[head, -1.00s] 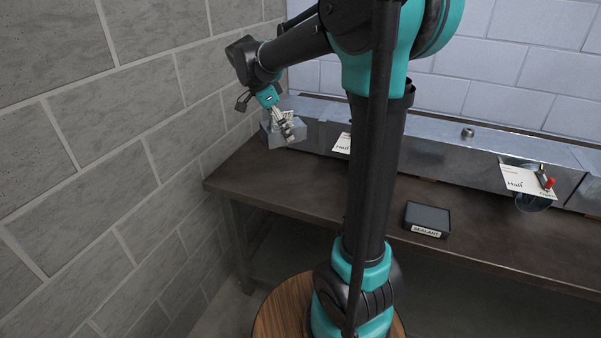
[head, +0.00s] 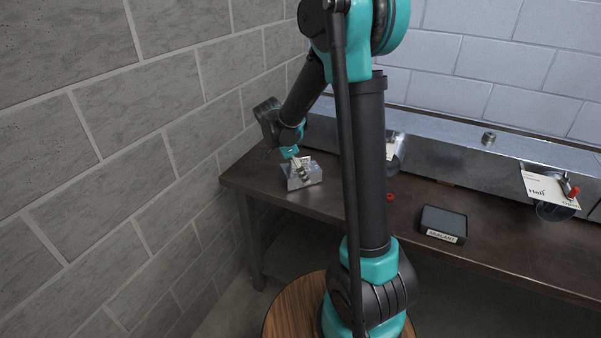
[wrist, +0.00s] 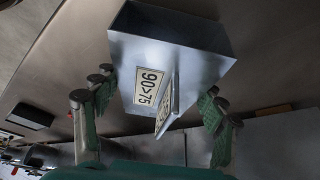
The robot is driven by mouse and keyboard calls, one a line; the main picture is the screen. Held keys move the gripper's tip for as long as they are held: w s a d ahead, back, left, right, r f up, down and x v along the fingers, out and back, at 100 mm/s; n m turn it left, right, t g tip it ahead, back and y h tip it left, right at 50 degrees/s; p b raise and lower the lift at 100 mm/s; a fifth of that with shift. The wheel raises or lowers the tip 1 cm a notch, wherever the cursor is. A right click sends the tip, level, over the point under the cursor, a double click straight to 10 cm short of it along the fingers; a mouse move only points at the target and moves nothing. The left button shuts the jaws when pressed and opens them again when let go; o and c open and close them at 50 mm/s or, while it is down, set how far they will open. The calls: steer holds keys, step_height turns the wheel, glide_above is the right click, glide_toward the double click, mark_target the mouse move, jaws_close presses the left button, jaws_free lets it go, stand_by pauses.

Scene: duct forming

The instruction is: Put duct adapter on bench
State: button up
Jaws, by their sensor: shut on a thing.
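The duct adapter is a grey sheet-metal piece (head: 312,179) at the left end of the dark bench (head: 330,200). In the wrist view the adapter (wrist: 165,52) shows its open, box-like end and a label reading "90>75". My gripper (head: 300,163) is shut on it from above; in the wrist view its fingers (wrist: 158,105) stand on either side of the adapter. The adapter is at or just above the bench top; I cannot tell whether it touches.
A long metal duct (head: 450,150) runs along the back of the bench, with a tag reading "Hall" (head: 548,188) on it. A dark sealant box (head: 442,223) and a small red item (head: 390,197) are on the bench. A block wall (head: 120,180) is close on the left.

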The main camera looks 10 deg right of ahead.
steer(key=shift+f, duration=0.2)
steer(key=o, duration=1.3)
steer(key=shift+f, duration=0.1)
